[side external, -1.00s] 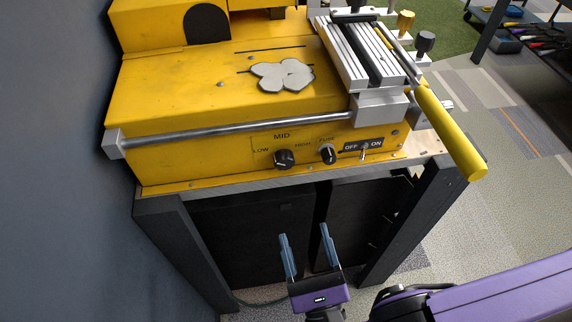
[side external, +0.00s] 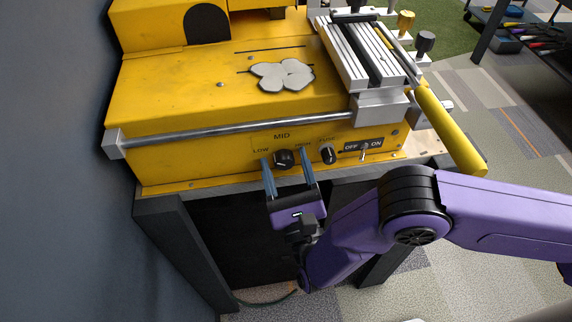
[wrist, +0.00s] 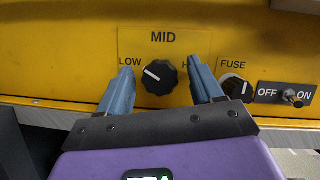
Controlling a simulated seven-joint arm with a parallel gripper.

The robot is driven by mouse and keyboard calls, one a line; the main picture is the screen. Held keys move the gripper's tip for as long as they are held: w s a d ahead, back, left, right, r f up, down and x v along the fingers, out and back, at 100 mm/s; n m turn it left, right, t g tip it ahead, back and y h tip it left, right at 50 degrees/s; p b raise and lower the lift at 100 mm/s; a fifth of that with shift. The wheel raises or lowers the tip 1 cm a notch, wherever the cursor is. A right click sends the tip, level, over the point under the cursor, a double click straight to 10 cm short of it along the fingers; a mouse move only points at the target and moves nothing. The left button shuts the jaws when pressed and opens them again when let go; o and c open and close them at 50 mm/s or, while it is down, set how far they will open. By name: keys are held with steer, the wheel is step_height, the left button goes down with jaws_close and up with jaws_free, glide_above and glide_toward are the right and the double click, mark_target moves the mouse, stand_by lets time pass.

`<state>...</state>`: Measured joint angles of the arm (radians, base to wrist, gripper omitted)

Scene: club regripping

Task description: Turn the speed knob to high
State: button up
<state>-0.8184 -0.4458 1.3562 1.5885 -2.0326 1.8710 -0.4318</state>
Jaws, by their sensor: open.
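The black speed knob (side external: 284,159) is on the front panel of the yellow machine, below the word MID and between LOW and HIGH. In the wrist view, the knob (wrist: 159,77) has a white mark pointing up and left, toward LOW. My gripper (side external: 284,155) is open in front of the panel, with one blue finger on each side of the knob. In the wrist view, my gripper (wrist: 160,68) shows gaps between both fingers and the knob. The right finger hides part of the HIGH label.
A smaller black FUSE knob (wrist: 236,87) sits right of the speed knob, close to my right finger. An OFF/ON toggle switch (wrist: 291,98) is farther right. A metal rail (side external: 240,128) runs above the panel.

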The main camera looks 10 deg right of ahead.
steer(key=c, duration=1.1)
steer(key=shift+o, duration=0.2)
steer(key=shift+m+h, duration=0.4)
steer(key=shift+m, duration=0.2)
steer(key=m+h, duration=0.1)
steer(key=m, duration=0.2)
steer(key=m+h, duration=0.2)
steer(key=m, duration=0.2)
steer(key=shift+a+h, duration=0.1)
steer(key=shift+h, duration=0.2)
steer(key=m+g+h, duration=0.1)
steer(key=m+h, duration=0.1)
steer(key=m, duration=0.2)
steer(key=m+g+h, duration=0.1)
steer(key=m, duration=0.3)
steer(key=shift+s+m+h, duration=0.1)
steer(key=shift+m+h, duration=0.3)
steer(key=m+g, duration=0.1)
steer(key=m, duration=0.2)
steer(key=m+g, duration=0.2)
steer(key=m, duration=0.2)
steer(key=shift+a+h, duration=0.1)
steer(key=shift+h, duration=0.3)
steer(key=m+g, duration=0.1)
steer(key=m, duration=0.4)
steer(key=shift+r+g+y, duration=0.1)
steer(key=shift+g+y, duration=0.3)
